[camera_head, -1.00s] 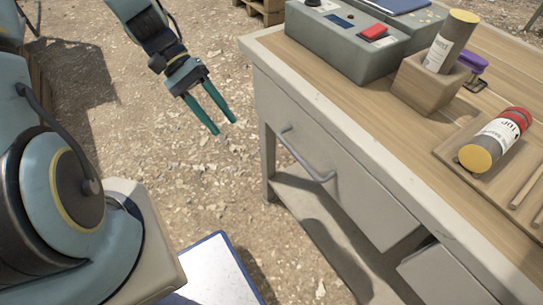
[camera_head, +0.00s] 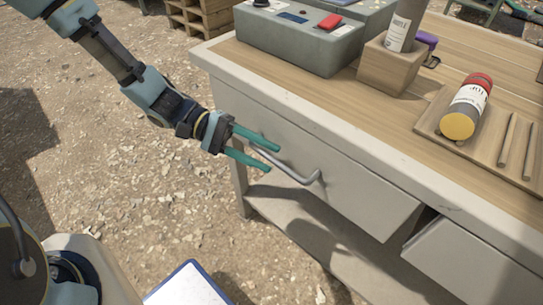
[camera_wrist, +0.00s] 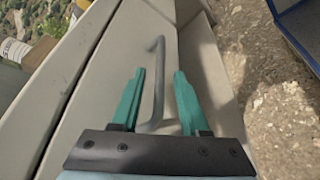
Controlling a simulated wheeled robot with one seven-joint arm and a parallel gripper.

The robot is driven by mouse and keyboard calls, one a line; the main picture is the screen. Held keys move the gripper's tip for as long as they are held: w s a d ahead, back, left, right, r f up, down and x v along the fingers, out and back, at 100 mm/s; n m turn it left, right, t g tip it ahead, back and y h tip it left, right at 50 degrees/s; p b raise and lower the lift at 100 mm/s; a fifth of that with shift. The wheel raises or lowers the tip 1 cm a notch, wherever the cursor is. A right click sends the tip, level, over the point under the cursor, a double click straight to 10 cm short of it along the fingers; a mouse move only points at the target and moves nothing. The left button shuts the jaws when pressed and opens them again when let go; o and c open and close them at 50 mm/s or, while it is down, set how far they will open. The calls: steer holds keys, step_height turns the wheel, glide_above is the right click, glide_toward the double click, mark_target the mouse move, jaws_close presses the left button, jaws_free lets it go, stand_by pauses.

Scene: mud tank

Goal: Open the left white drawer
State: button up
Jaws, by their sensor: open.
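The left white drawer (camera_head: 335,180) is in the front of the workbench in the head view, with a grey bar handle (camera_head: 290,168) across it. The drawer front looks flush with the bench. My gripper (camera_head: 272,158) is open at the left part of the handle. In the wrist view the handle (camera_wrist: 159,85) runs between the two teal fingers of my gripper (camera_wrist: 157,75), nearer the left one. I cannot tell whether a finger touches it. A second white drawer (camera_head: 470,262) is to the right.
On the bench top (camera_head: 350,105) are a grey-green control box (camera_head: 300,40) with a red button, a wooden block (camera_head: 390,68) holding a cylinder, and a tray with a yellow-ended cylinder (camera_head: 465,108). A blue-edged white panel (camera_head: 188,288) is low in front. Open gravel lies left of the bench.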

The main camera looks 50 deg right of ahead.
steer(key=shift+x, duration=1.2)
jaws_close()
stand_by(0.6)
